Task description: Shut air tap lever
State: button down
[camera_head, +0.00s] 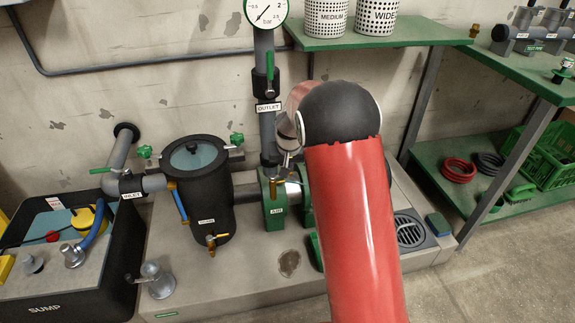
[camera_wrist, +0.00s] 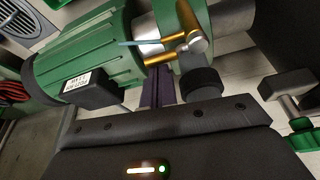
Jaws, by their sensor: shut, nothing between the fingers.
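The air tap shows in the wrist view as a brass body (camera_wrist: 180,48) with a silver end, beside the green pump. A thin pale-blue lever (camera_wrist: 140,42) sticks out from it to the left. In the head view, a small brass part (camera_head: 274,187) shows above the green housing labelled AIR (camera_head: 276,212); my arm partly covers this area. My gripper's dark fingers (camera_wrist: 157,90) are shut and empty, just below the tap in the wrist picture. I cannot tell whether they touch the lever. In the head view the fingers are not clearly visible.
A black strainer pot (camera_head: 205,195) stands left of the pump, with a brass drain tap (camera_head: 212,240). The outlet pipe has a green lever (camera_head: 270,66). A gauge (camera_head: 266,10) sits above. The sump tank (camera_head: 60,303) is at left, and a green shelf (camera_head: 385,36) is above right.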

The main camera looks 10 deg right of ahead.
jog(key=shift+s+m, duration=0.15)
jog(key=shift+m, duration=0.15)
jog(key=s+a+m+g+h+p, duration=0.3)
jog(key=s+m+p, duration=0.1)
jog(key=m, duration=1.1)
jog(key=shift+s+a+g, duration=0.4)
jog(key=shift+s, duration=0.2)
jog(key=shift+a, duration=0.1)
